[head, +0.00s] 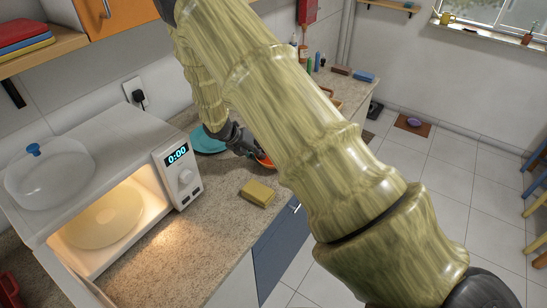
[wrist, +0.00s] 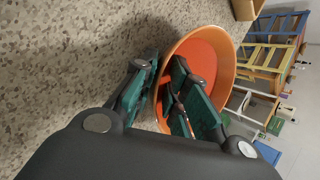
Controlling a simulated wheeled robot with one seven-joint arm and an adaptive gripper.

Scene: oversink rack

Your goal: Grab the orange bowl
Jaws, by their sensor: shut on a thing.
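The orange bowl (wrist: 203,52) is in the wrist view, seen tilted with its open side facing right. My gripper (wrist: 163,97) is shut on its near wall, with one teal finger outside the bowl and the other inside it. In the head view a small part of the orange bowl (head: 264,161) shows beside my gripper (head: 247,151), over the counter behind my arm. My arm hides most of the bowl there. I cannot tell whether the bowl touches the counter.
A teal round thing (head: 208,142) lies left of my gripper. A yellow sponge (head: 257,193) lies nearer on the speckled counter (head: 212,220). An open, lit microwave (head: 128,178) stands left, with a clear dome (head: 50,175) on top. Bottles and small items stand at the counter's far end.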

